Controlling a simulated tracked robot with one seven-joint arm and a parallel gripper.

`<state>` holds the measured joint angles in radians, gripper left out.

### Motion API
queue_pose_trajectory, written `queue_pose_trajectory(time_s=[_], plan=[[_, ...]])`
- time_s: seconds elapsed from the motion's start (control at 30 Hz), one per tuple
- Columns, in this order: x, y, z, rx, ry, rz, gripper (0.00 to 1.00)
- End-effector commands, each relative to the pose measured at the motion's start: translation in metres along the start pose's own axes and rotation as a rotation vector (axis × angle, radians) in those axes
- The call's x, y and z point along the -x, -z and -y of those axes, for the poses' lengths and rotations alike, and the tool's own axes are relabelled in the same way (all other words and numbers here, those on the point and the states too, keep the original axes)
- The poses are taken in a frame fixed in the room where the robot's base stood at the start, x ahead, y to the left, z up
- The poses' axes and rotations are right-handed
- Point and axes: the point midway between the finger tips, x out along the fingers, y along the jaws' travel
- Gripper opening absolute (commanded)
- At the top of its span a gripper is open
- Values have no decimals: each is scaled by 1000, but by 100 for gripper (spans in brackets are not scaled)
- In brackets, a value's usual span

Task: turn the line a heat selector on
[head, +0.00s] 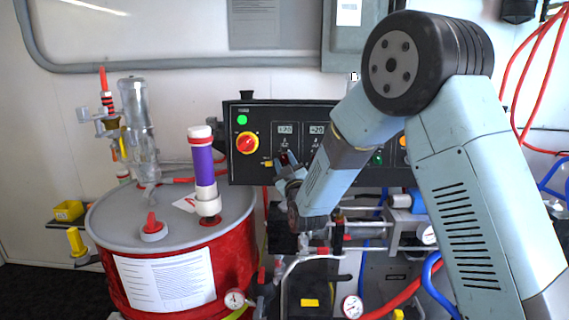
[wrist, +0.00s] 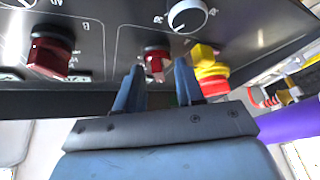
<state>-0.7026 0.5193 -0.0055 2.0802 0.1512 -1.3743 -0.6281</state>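The black control panel (head: 262,120) carries two displays reading about +20, with selectors below them. In the wrist view, a red selector knob (wrist: 157,60), which looks like line A's, sits between the tips of my gripper (wrist: 159,72). The fingers stand apart on either side of it, with gaps showing, so my gripper looks open; I cannot tell whether either finger touches. A second red selector (wrist: 50,52) is to the left, near a "B" mark. In the head view, my gripper (head: 285,160) is at the panel's lower edge and largely covers the selector.
A white dial (wrist: 187,15) is close to the fingers in the wrist view. A red drum (head: 240,262) stands at left; hoses and gauges crowd below.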

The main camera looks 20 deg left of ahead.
Motion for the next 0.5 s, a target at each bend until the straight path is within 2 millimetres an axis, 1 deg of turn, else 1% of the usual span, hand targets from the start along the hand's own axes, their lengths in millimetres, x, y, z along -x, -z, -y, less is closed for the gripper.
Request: queue_pose_trajectory(time_s=[0.1,0.33,0.5], plan=[[-3,0,0,0,0,0,37],[-3,0,0,0,0,1,37],[-3,0,0,0,0,1,21]])
